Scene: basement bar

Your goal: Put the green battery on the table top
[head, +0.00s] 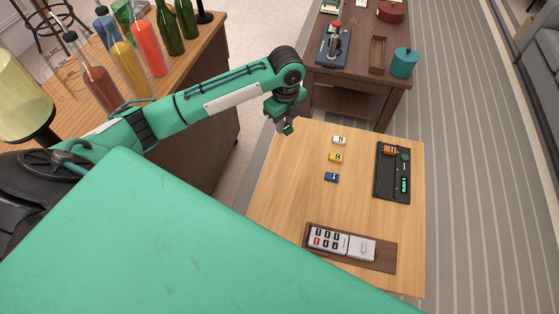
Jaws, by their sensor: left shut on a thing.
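My left gripper (287,127) is at the far left corner of the light wooden table top (285,190), pointing down. It is shut on a small dark green thing, taken as the green battery (288,130); the fingers hide most of it. I cannot tell how high it is above the surface. Small white (339,140), yellow (336,158) and blue (332,177) batteries lie in a row on the table, right of the gripper. My right gripper is not in view.
A black charger (381,188) with an orange battery (389,150) stands on the right. A brown tray (388,258) with a remote (328,242) lies at the near edge. The table's left part is clear. A bottle-laden bar (205,55) and dark cabinet (350,75) stand beyond.

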